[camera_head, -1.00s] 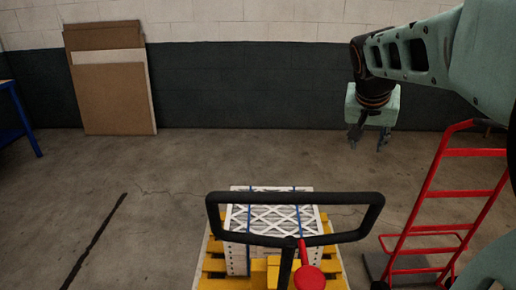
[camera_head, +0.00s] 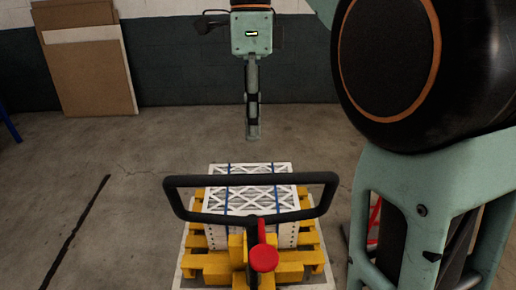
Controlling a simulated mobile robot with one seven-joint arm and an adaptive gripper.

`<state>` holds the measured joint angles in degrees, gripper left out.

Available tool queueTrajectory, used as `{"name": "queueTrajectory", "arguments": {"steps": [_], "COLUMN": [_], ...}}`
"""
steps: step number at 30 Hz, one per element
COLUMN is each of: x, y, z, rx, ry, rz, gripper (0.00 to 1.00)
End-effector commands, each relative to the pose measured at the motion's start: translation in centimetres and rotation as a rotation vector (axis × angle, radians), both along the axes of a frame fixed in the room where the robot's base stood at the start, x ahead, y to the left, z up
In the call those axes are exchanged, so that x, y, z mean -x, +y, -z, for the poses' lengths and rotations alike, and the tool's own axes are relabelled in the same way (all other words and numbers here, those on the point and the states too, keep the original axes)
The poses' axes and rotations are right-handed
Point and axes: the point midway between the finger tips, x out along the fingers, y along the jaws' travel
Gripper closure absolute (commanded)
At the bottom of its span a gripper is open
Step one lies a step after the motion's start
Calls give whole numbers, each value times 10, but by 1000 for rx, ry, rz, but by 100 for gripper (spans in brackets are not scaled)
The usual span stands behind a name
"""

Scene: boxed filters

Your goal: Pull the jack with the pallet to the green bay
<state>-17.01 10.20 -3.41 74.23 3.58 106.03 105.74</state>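The jack's black loop handle (camera_head: 328,196) stands in front of me, with a red knob (camera_head: 264,258) below its lower bar. Behind it is a yellow slatted pallet (camera_head: 308,256) bearing a stack of white-framed filters (camera_head: 250,178) with blue straps. The handle hides part of the load, and most of the jack's body is out of view. My gripper (camera_head: 253,136) hangs pointing down, beyond and above the handle, touching nothing. Its fingers are seen edge-on, so their opening does not show. No green bay is in view.
Brown and white boards (camera_head: 92,68) lean on the back wall at left. A dark line (camera_head: 78,232) runs along the floor left of the pallet. A red hand truck (camera_head: 374,222) is mostly hidden behind my arm at right. The floor left of the pallet is clear.

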Motion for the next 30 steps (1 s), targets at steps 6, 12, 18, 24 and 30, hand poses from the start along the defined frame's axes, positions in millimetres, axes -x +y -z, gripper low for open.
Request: {"name": "queueTrajectory", "arguments": {"steps": [6, 12, 18, 24, 30], "x": [6, 13, 19, 23, 23], "y": [2, 2, 2, 2, 2], "z": [18, 53, 85, 102, 105], "rx": [1, 0, 0, 0, 0], "ry": [12, 11, 9, 8, 6], "rz": [10, 9, 8, 8, 7], "gripper": [65, 65, 65, 65, 65]}}
